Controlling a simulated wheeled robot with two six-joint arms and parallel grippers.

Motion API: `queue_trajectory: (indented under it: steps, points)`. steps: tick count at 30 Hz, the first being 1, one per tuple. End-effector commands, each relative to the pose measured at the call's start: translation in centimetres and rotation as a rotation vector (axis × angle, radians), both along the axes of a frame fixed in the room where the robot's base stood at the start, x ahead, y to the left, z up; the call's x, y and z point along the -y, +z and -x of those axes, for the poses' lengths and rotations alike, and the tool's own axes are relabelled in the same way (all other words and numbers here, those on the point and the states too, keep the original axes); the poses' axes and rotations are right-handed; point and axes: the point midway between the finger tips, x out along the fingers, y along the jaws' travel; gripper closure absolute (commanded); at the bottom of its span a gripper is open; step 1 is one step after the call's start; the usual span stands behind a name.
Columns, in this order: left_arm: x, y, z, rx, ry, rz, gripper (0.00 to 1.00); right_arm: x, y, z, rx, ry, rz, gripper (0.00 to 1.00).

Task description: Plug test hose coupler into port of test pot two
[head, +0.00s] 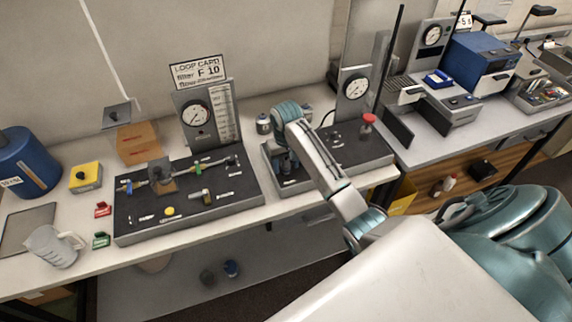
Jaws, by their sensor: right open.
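My right arm reaches in from the lower right over the dark test station (357,155) at the middle of the bench. My right gripper (284,164) points down at the station's left side, open, partly hidden by its own wrist. A small silver pot (263,124) stands just left of the wrist, and another silver piece (306,111) shows behind it. I cannot tell which is test pot two. A thin dark hose (327,117) curves beside the gauge panel (352,92). The coupler and the port cannot be made out. My left gripper is not in view.
A dark board (225,194) with valves and a gauge lies left of the gripper. A red-topped cylinder (367,123) stands to its right. A jug (53,246), yellow box (85,177) and blue drum (25,160) crowd the left end.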

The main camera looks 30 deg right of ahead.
Motion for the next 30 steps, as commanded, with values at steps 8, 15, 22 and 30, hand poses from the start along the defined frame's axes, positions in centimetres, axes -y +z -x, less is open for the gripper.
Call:
queue_trajectory:
  steps: [8,15,22,30]
  points:
    - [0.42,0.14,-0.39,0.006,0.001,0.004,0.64,-0.01,0.08,0.00,0.000,0.000,0.000,0.51]
    - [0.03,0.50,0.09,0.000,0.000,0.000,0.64,0.03,0.05,0.03,-0.001,0.000,0.000,0.51]
    - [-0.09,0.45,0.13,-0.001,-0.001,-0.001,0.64,0.03,0.01,0.02,0.000,0.000,0.000,0.51]
    - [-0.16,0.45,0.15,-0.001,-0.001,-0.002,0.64,-0.02,0.02,0.00,0.000,0.000,0.000,0.51]
